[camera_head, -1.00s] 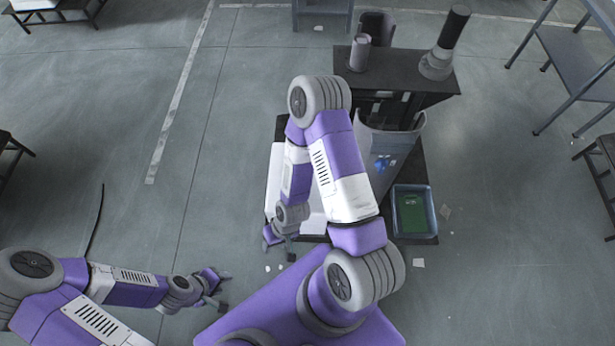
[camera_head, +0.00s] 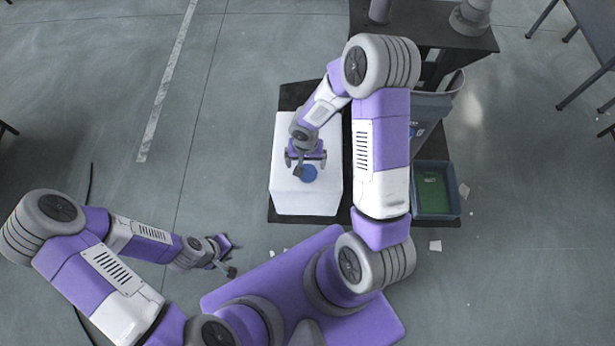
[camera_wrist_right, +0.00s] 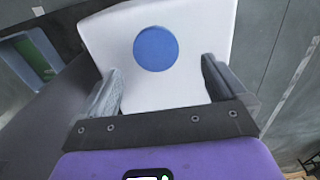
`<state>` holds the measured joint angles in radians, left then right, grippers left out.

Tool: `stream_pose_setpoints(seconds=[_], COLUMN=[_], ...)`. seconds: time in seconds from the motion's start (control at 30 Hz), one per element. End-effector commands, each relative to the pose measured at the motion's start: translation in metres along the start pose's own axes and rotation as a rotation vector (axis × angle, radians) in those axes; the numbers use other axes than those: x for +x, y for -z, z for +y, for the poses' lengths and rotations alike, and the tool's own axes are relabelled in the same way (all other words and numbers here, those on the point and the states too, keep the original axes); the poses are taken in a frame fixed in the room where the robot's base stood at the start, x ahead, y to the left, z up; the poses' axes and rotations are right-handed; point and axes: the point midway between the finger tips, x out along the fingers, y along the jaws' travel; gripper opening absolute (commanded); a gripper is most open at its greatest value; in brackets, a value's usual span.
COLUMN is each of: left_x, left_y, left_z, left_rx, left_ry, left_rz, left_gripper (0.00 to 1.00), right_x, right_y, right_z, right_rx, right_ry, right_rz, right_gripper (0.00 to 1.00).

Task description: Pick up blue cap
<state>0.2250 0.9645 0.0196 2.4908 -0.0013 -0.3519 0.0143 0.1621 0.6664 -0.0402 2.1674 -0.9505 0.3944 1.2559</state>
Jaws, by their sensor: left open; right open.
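The blue cap (camera_head: 308,173) is a small round disc on top of a white block (camera_head: 306,203). In the right wrist view the blue cap (camera_wrist_right: 156,48) lies on the white top (camera_wrist_right: 190,18), beyond and between my fingertips. My right gripper (camera_head: 305,158) is above the white block, close to the cap, open and empty. In the right wrist view its two fingers (camera_wrist_right: 161,75) stand wide apart with nothing between them. My left gripper (camera_head: 228,256) is open and empty, low at the left, away from the block.
A bin with a green bottom (camera_head: 434,190) stands right of the white block on a dark base. A dark table (camera_head: 430,22) with grey cylinders and a grey container (camera_head: 425,110) are behind. Small scraps (camera_head: 435,246) lie on the floor.

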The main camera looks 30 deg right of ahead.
Motion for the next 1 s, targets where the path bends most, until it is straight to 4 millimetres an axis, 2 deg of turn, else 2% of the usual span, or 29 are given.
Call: stream_pose_setpoints(seconds=[0.5,0.8,0.87,1.0], left_x=[0.029,0.029,0.029,0.029], left_y=[0.002,0.001,0.001,0.001], left_z=[-0.011,-0.011,-0.011,-0.011], left_rx=[0.000,0.000,0.000,0.000], left_ry=[0.000,0.000,0.000,0.000], left_rz=[0.001,0.000,0.000,0.000], left_gripper=[0.43,0.43,0.43,0.43], right_x=[0.068,0.070,0.070,0.070], right_y=[-0.004,-0.004,-0.004,-0.004], right_z=[0.006,0.006,0.005,0.005], right_rx=[0.002,0.002,0.002,0.002], right_ry=[-0.002,-0.001,-0.001,-0.001], right_rz=[-0.002,0.000,-0.001,-0.001], right_gripper=[0.98,0.98,0.91,0.69])
